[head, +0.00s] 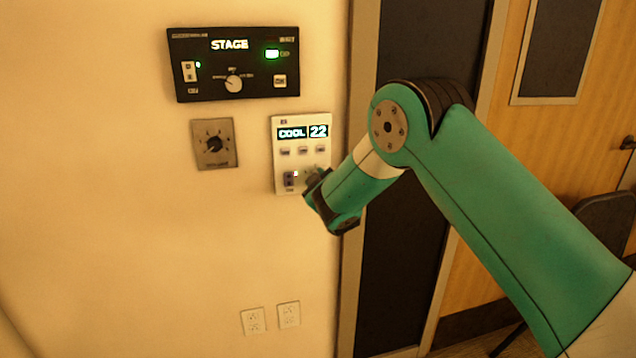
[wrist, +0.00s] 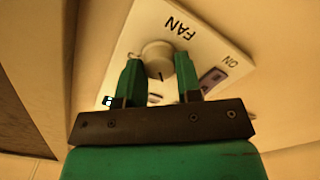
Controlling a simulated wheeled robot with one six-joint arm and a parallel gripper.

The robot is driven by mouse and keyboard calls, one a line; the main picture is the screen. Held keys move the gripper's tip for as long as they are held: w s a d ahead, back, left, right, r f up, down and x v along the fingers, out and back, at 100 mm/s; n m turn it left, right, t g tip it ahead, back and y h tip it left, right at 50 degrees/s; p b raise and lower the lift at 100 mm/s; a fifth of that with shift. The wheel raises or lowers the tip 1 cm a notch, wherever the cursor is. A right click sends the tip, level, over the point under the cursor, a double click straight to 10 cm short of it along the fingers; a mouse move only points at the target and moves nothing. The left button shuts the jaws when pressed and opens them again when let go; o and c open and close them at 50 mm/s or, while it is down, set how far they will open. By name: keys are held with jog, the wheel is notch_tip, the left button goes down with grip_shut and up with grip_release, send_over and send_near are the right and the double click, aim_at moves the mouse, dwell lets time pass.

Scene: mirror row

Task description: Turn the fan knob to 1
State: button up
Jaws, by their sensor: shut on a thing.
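The fan knob (wrist: 157,56) is a round pale knob on a white wall panel (wrist: 205,42), below the upside-down label FAN in the wrist view. My gripper (wrist: 158,68) has one green finger on each side of it and is shut on it. A short dark line shows on the knob's lower part in that view. The numbers around the knob are hidden or unreadable. In the head view the same panel (head: 302,164) shows COOL and 22, and my gripper (head: 313,181) covers its lower right, hiding most of the knob.
A switch (wrist: 212,77) marked ON sits beside the knob. A black STAGE panel (head: 207,77) hangs above left, with a grey dial plate (head: 214,144) under it. A dark door strip (head: 405,200) stands to the right.

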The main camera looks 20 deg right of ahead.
jog(key=shift+a+n, duration=0.1)
jog(key=shift+n, duration=1.6)
jog(key=o, duration=0.9)
jog(key=shift+o, duration=0.2)
jog(key=s+b, duration=0.8)
jog(key=s, duration=0.9)
jog(key=shift+s+b, duration=0.25)
jog(key=shift+b, duration=0.1)
